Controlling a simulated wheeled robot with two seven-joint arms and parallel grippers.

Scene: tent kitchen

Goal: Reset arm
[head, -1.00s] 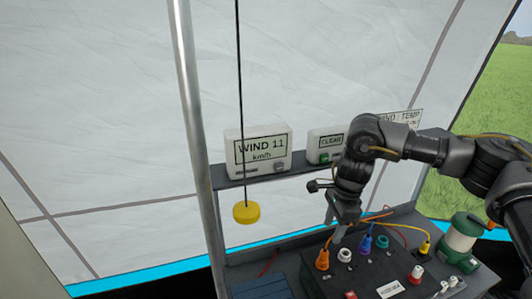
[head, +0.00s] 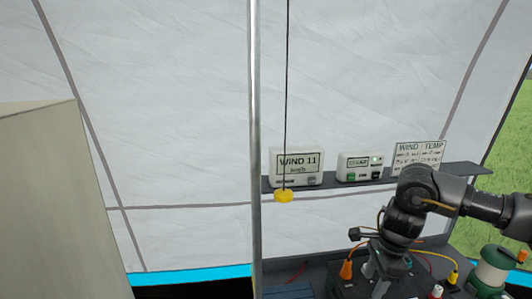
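My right arm (head: 430,192) comes in from the right and bends down over the panel with plugs on the bench. My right gripper (head: 382,276) hangs low at its end, near the orange plug (head: 346,270). My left arm and gripper are not in view.
A shelf (head: 455,172) behind the arm holds a WIND 11 display (head: 297,166), a CLEAR box (head: 360,166) and a WIND/TEMP card (head: 419,156). A yellow pull knob (head: 284,197) hangs beside a metal pole (head: 255,120). A green-and-white lantern (head: 493,270) stands right.

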